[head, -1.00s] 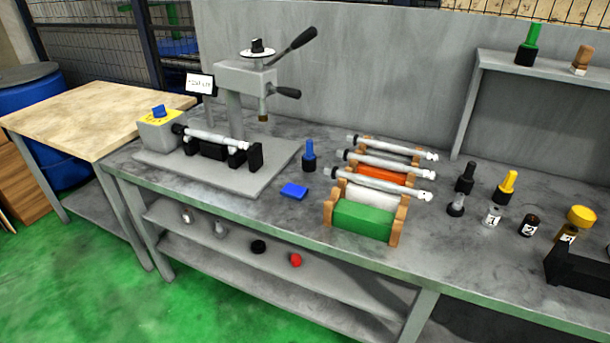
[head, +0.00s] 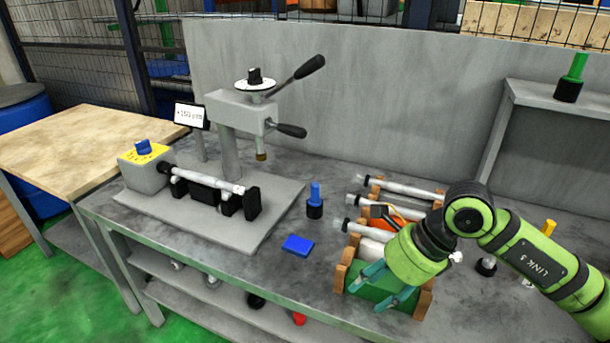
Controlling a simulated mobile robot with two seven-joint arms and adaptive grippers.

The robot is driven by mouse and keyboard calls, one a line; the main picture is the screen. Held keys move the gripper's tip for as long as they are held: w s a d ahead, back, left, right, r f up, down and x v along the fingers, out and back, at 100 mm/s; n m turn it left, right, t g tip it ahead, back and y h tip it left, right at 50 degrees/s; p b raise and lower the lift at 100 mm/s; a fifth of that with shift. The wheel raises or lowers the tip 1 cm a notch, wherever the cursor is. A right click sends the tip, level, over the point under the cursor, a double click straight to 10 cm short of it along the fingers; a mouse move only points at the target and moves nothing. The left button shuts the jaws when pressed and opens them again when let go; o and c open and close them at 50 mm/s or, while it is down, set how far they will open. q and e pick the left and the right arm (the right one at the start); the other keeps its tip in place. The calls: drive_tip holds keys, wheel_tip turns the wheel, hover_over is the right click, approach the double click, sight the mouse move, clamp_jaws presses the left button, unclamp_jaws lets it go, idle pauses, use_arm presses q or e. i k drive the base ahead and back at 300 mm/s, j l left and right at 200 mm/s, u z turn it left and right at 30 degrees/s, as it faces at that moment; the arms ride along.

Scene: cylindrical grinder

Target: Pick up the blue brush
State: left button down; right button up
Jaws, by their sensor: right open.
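The blue brush (head: 315,202), with a blue handle above a black lower part, stands upright on the grey workbench, right of the grinder's base plate. Nothing hides it in the head view. My right gripper (head: 376,289) is open, with its two teal fingers pointing down and left. In the picture its fingers lie over the green block of the roller rack, below and to the right of the brush and apart from it. I cannot tell whether they touch the block. My left gripper is not in view.
A flat blue block (head: 298,245) lies in front of the brush. The grinder (head: 230,155) stands at left. A wooden rack (head: 342,278) with several metal rods is at right, partly behind my right arm. A green-handled brush (head: 571,80) stands on the shelf.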

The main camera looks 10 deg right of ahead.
sight(315, 200)
drive_tip(key=i, duration=1.3)
